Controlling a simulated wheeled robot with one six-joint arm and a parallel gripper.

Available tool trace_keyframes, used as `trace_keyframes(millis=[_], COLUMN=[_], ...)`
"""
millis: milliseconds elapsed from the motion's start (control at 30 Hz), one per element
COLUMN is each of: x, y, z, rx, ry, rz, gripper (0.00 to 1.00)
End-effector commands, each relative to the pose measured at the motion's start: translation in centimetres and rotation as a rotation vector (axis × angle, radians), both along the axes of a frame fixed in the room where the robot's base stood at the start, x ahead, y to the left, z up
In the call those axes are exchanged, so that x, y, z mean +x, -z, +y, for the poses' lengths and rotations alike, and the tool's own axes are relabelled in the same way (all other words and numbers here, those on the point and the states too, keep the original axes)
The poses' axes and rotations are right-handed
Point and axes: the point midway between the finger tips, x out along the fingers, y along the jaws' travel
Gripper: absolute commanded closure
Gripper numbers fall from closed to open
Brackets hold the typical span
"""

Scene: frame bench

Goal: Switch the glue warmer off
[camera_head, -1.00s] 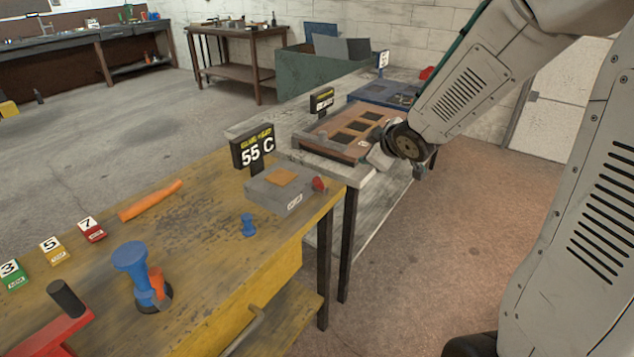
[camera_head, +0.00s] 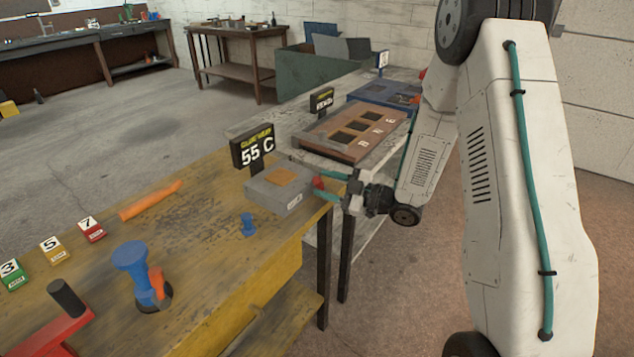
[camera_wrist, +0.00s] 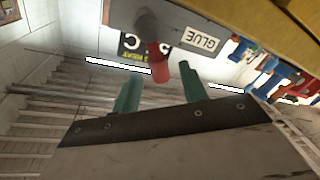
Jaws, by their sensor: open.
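The glue warmer (camera_head: 281,203) is a grey box with an orange pad on top, on the yellow bench near its right edge. Its sign (camera_head: 252,147) reads 55 C. A red switch (camera_head: 318,182) sticks out of its right side. My gripper (camera_head: 327,184) is open, its two teal fingers pointing left at the switch. In the wrist view, the red switch (camera_wrist: 159,62) shows just beyond and between the fingertips of my gripper (camera_wrist: 160,84), near a GLUE label (camera_wrist: 201,42). I cannot tell whether the fingers touch it.
A blue knob (camera_head: 248,225), an orange tool (camera_head: 150,201) and a blue-handled piece (camera_head: 132,258) are on the yellow bench. Numbered blocks (camera_head: 51,250) line its left. A brown tray with pockets (camera_head: 335,148) stands on the bench behind. Open floor (camera_head: 400,290) lies to the right.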

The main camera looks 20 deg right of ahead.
Motion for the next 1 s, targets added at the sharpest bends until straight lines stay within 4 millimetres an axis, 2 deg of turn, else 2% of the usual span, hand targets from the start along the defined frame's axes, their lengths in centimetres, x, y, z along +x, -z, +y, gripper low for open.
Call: trace_keyframes(millis=[200, 533, 567, 700, 1000], x=[1.8, 2.2, 2.2, 2.2, 1.9], y=[0.0, 0.0, 0.0, 0.0, 0.3], z=[1.9, 2.3, 2.3, 2.3, 2.6], rx=[-0.001, 0.000, -0.001, -0.001, -0.074], ry=[0.000, 0.001, 0.002, 0.002, 0.002], rz=[0.001, 0.000, 0.001, 0.001, -0.054], gripper=[0.57, 0.57, 0.60, 0.99, 1.00])
